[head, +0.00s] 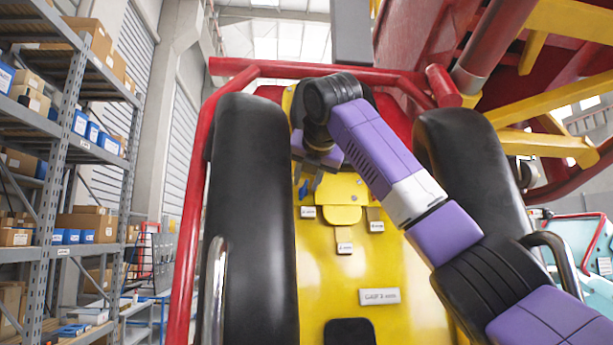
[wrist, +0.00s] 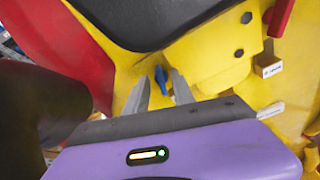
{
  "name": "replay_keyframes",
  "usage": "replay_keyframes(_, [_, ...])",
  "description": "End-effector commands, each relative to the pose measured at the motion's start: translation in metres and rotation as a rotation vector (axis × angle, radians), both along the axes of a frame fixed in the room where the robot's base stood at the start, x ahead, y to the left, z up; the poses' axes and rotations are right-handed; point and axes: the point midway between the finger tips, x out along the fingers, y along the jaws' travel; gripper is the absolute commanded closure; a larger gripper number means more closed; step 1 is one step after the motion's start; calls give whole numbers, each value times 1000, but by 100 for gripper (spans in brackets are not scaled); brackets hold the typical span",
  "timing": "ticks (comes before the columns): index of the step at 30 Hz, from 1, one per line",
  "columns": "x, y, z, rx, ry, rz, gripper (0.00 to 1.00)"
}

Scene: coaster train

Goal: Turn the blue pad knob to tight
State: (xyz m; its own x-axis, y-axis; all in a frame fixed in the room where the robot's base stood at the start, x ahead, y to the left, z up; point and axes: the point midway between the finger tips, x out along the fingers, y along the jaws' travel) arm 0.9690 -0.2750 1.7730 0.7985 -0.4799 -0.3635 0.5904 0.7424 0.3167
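The blue pad knob (head: 303,189) is a small blue piece on the yellow seat panel, left of a raised yellow plate (head: 345,188). In the wrist view the blue knob (wrist: 162,79) shows between the tips of my two grey fingers. My gripper (wrist: 157,78) is open, with a finger on each side of the knob. I cannot tell whether either finger touches it. In the head view my gripper (head: 311,182) is at the upper left of the panel, partly hidden by my own arm. The small label (head: 308,212) below the knob is too small to read.
Black padded restraints stand left (head: 250,220) and right (head: 470,170) of the panel. Red frame tubes (head: 190,220) run outside them. More small tags (head: 344,248) and a gap label (head: 380,296) are on the panel. Shelves (head: 65,150) with boxes stand at the left.

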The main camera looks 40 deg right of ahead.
Motion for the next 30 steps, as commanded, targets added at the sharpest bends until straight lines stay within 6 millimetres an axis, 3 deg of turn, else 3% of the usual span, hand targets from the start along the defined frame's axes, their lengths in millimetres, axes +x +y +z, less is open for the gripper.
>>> replay_keyframes(11, [5, -3, -3, 0, 0, 0, 72])
replay_keyframes(15, [5, -3, -3, 0, 0, 0, 99])
replay_keyframes(30, [5, -4, -4, 41, -26, -11, 100])
